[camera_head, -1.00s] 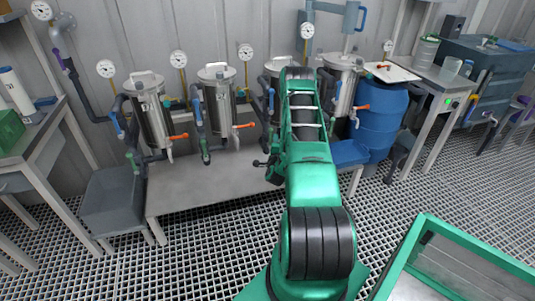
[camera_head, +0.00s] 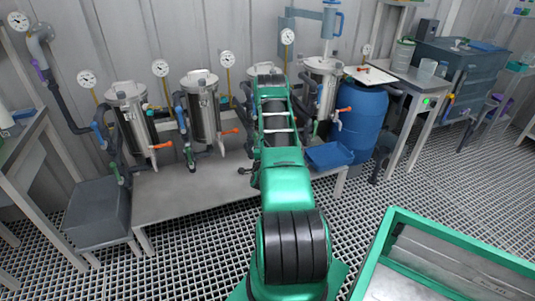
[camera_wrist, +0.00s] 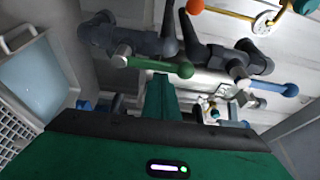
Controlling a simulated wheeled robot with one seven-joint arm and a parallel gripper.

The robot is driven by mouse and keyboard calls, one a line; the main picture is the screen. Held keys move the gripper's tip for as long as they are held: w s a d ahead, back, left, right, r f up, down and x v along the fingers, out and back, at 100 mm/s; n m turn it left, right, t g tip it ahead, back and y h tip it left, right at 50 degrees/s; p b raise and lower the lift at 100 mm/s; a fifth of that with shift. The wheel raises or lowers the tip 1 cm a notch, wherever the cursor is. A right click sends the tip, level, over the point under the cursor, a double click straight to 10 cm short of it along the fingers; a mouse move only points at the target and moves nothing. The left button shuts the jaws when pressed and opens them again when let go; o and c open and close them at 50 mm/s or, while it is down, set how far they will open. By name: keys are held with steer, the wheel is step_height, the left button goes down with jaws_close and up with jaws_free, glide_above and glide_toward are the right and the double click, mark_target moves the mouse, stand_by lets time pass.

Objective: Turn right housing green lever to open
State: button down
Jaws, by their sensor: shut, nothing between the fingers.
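A row of steel housings stands along the wall. In the wrist view a green lever with a round green knob (camera_wrist: 186,70) juts right from a dark valve fitting. My gripper (camera_wrist: 160,86) shows there as a shut green finger pair just below this lever. It holds nothing, and I cannot tell whether it touches the lever. In the head view my green arm hides the gripper and this lever.
A blue lever (camera_wrist: 275,88) and an orange knob (camera_wrist: 195,6) lie close by in the wrist view, among dark valve pipes. A blue barrel (camera_head: 360,115) stands right of the housings. A green-rimmed container (camera_head: 455,245) is at front right. The grated floor between is clear.

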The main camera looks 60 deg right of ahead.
steer(key=s+a, duration=0.4)
steer(key=s, duration=0.4)
steer(key=shift+a, duration=0.4)
